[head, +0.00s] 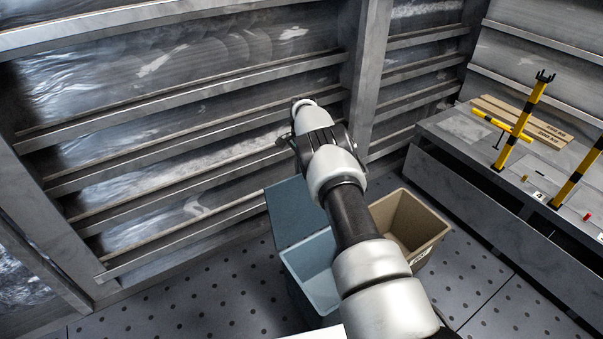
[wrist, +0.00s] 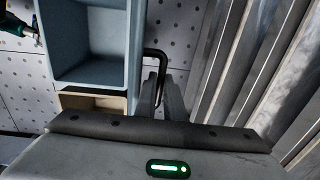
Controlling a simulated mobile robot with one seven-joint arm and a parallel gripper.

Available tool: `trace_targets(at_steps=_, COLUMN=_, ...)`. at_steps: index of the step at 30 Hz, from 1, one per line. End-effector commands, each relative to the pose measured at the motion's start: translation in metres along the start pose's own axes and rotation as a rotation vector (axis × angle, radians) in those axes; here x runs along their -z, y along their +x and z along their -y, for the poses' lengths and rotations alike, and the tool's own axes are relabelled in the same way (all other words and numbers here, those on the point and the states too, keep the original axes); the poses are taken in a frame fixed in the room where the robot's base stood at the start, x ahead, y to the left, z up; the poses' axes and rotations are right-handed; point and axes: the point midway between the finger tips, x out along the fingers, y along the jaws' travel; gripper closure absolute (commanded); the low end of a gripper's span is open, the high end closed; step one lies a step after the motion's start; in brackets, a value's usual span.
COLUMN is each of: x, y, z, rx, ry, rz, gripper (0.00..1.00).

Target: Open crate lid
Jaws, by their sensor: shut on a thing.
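The blue-grey crate (head: 308,262) stands on the floor, partly hidden behind my arm in the head view. Its lid (head: 290,208) is raised at the far side, towards the ribbed wall, and the inside shows. In the wrist view the open crate (wrist: 92,40) is at the upper left, with the lid seen nearly edge-on (wrist: 135,50) on its right. A black bar handle (wrist: 161,56) sticks out from the lid. My gripper (wrist: 161,82) is shut on this handle. In the head view I cannot make out the fingers.
A tan bin (head: 432,225) stands open to the right of the crate. A grey bench (head: 462,130) with yellow-black posts (head: 525,118) is at the right. The ribbed metal wall (head: 170,130) is close behind the raised lid. Dotted floor (head: 190,295) is clear at the front left.

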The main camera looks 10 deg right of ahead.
Motion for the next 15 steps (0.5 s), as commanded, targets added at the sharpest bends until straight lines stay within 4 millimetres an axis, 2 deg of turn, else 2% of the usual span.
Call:
trace_targets(at_steps=1, x=-0.0052, y=0.0060, z=-0.0035, rx=-0.012, ry=-0.002, rz=0.011, gripper=1.00)
trace_targets(at_steps=6, x=-0.0052, y=0.0061, z=-0.0036, rx=-0.012, ry=-0.002, rz=0.011, gripper=1.00)
trace_targets(at_steps=7, x=-0.0052, y=0.0061, z=-0.0036, rx=-0.012, ry=-0.002, rz=0.011, gripper=0.86)
trace_targets(at_steps=9, x=-0.0046, y=0.0053, z=-0.0029, rx=-0.010, ry=-0.002, rz=0.010, gripper=0.74)
trace_targets(at_steps=15, x=-0.0022, y=0.0028, z=-0.0018, rx=-0.006, ry=-0.001, rz=0.005, gripper=0.72)
